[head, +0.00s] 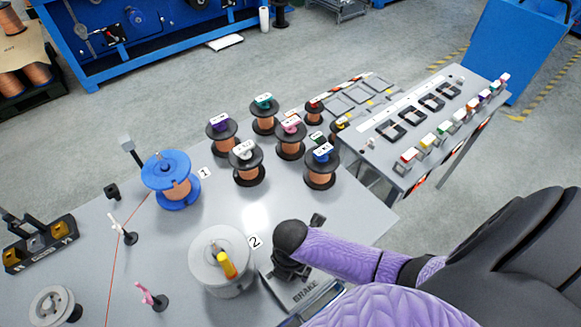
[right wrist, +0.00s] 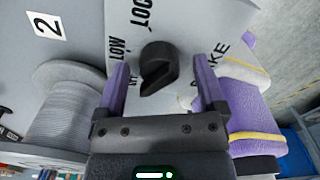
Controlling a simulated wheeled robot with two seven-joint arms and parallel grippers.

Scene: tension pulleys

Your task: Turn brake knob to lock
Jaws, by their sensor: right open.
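The black brake knob (right wrist: 158,68) stands on a light grey panel (right wrist: 190,25) with printed lettering in the right wrist view. In the head view this panel (head: 312,292) reads BRAKE, and my right arm hides the knob. My right gripper (right wrist: 162,82) is open, with one purple finger on each side of the knob. A gap shows between the knob and each finger, so they look apart from it. In the head view my right gripper (head: 290,262) is over the panel. My left gripper is not in view.
A grey drum with a yellow handle (head: 227,265) stands left of the panel by label 2. A blue spool (head: 170,183) stands by label 1. Several copper spools (head: 247,165) stand farther back. A side table (head: 425,125) holds coloured parts.

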